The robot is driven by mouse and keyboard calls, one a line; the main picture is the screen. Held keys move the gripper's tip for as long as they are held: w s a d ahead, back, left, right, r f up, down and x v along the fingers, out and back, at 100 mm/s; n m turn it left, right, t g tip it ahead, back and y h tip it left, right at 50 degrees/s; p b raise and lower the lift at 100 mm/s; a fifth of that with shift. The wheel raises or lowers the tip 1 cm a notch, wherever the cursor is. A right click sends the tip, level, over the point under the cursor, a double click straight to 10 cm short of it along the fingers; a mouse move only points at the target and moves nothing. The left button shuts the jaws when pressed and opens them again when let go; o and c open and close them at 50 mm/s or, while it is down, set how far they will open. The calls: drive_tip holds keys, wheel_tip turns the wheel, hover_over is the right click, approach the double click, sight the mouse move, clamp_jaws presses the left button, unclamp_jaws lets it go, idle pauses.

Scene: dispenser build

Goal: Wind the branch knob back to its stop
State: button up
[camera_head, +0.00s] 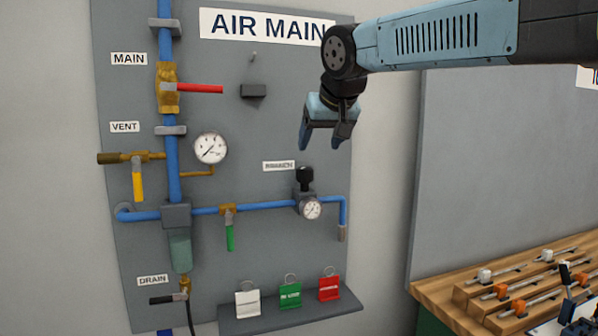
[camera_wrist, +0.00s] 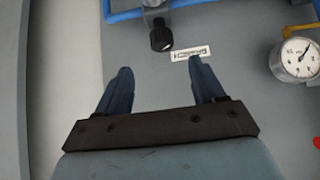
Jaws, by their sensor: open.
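The branch knob (camera_head: 304,176) is a black knob on top of the regulator (camera_head: 305,202) on the blue branch pipe, with a small round gauge (camera_head: 311,208) at its front. The BRANCH label (camera_head: 279,165) is to its upper left. In the wrist view the black knob (camera_wrist: 161,38) shows at the top, beyond the fingertips. My gripper (camera_head: 325,142) is open and empty, pointing down, above and a little right of the knob in the head view. It is apart from the knob. In the wrist view its two blue fingers (camera_wrist: 160,72) are spread with nothing between them.
The grey panel carries a red main lever (camera_head: 200,88), a yellow vent lever (camera_head: 138,182), a green lever (camera_head: 230,235) and a larger gauge (camera_head: 210,148). A shelf (camera_head: 300,315) with several coloured tags is below. A wooden bench (camera_head: 445,287) stands at right.

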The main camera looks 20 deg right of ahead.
sight(305, 168)
drive_tip(key=x, duration=0.9)
drive_tip(key=w+r+x, duration=0.1)
drive_tip(key=x, duration=0.3)
drive_tip(key=shift+w+a+f, duration=0.15)
drive_tip(key=shift+w+f, duration=0.05)
drive_tip(key=shift+w, duration=0.15)
drive_tip(key=shift+c, duration=0.2)
drive_tip(key=c, duration=0.9)
drive_tip(key=shift+o, duration=0.4)
drive_tip(key=shift+a, duration=0.45)
drive_tip(key=shift+d, duration=0.3)
drive_tip(key=shift+c, duration=0.8)
drive_tip(key=shift+d+r+n+y, duration=0.1)
drive_tip(key=shift+r+n+y, duration=0.1)
drive_tip(key=shift+n+y, duration=0.2)
